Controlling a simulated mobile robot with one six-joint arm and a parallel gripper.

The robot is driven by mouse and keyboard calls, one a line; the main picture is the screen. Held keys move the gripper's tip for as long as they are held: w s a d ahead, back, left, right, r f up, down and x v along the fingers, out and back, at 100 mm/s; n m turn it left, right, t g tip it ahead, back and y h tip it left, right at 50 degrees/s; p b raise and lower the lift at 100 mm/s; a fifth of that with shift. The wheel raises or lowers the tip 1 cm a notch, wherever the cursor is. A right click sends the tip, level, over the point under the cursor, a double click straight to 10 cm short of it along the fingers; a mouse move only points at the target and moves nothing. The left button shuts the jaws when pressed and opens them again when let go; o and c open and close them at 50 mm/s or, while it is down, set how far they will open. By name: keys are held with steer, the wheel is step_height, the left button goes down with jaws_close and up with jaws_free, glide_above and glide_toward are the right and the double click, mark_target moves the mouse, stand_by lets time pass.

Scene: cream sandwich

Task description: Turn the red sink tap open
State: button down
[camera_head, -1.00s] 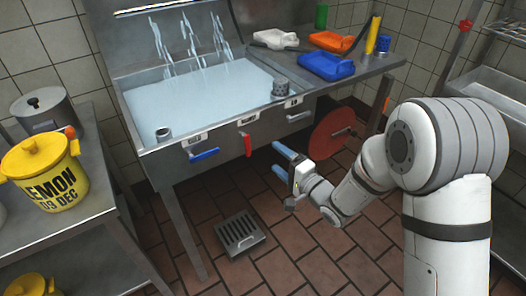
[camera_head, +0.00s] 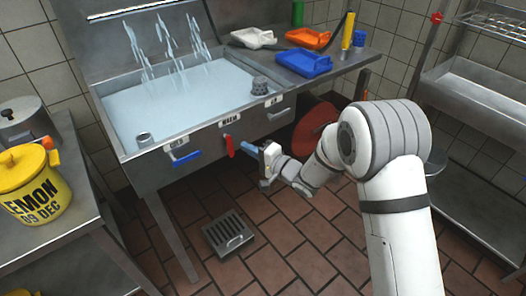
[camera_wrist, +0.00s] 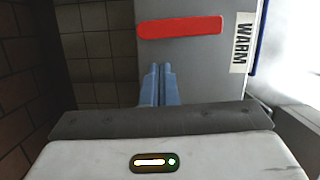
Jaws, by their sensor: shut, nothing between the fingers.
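The red tap handle (camera_head: 229,146) hangs roughly upright on the front panel of the steel sink (camera_head: 205,147), under a WARM label. In the wrist view the red handle (camera_wrist: 180,27) lies across the picture, slightly tilted, beyond my fingertips. My gripper (camera_head: 246,147) is shut and empty just to the right of the handle in the head view. Its two blue fingers (camera_wrist: 159,68) are together in the wrist view and point towards the handle. A small gap shows between the fingertips and the handle there.
A red disc (camera_head: 314,128) is below the sink's right side. A shelf with a yellow pot (camera_head: 30,190) stands left. A drain grate (camera_head: 229,233) lies on the open floor.

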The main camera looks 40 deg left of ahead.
mark_target(233, 150)
steer(key=shift+s+a, duration=0.25)
steer(key=shift+s, duration=0.7)
steer(key=shift+s+a+f+m, duration=0.15)
steer(key=shift+s+m, duration=0.35)
steer(key=shift+s, duration=0.15)
